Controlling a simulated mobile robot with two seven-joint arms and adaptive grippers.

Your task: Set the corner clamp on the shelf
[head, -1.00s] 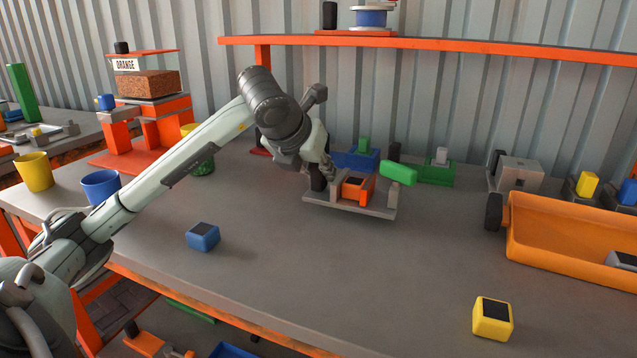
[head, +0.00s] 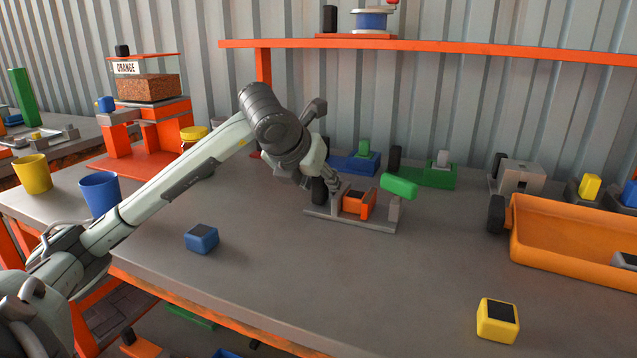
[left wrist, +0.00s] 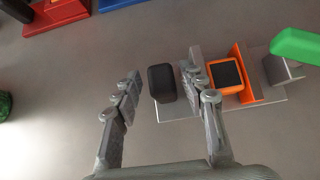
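What looks like the corner clamp (head: 378,224) stands on the bench: a grey base plate, an orange bracket (head: 357,202) holding a dark-topped block, a green handle (head: 398,186) at the right and a black knob (head: 318,191) at the left. My left gripper (head: 331,182) is low over its left end. In the left wrist view my left gripper (left wrist: 163,72) has its fingers spread, with the black knob (left wrist: 161,83) between them; contact does not show. The right finger lies between knob and orange bracket. The orange shelf (head: 450,46) runs along the wall. My right gripper is out of view.
Blue (head: 353,162) and green (head: 428,176) fixtures stand behind the clamp. An orange bin (head: 570,252) is at the right, a blue block (head: 202,238) and a yellow block (head: 497,320) in front. On the shelf are a blue spool (head: 370,20) and a black cylinder (head: 330,19); shelf right of them looks clear.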

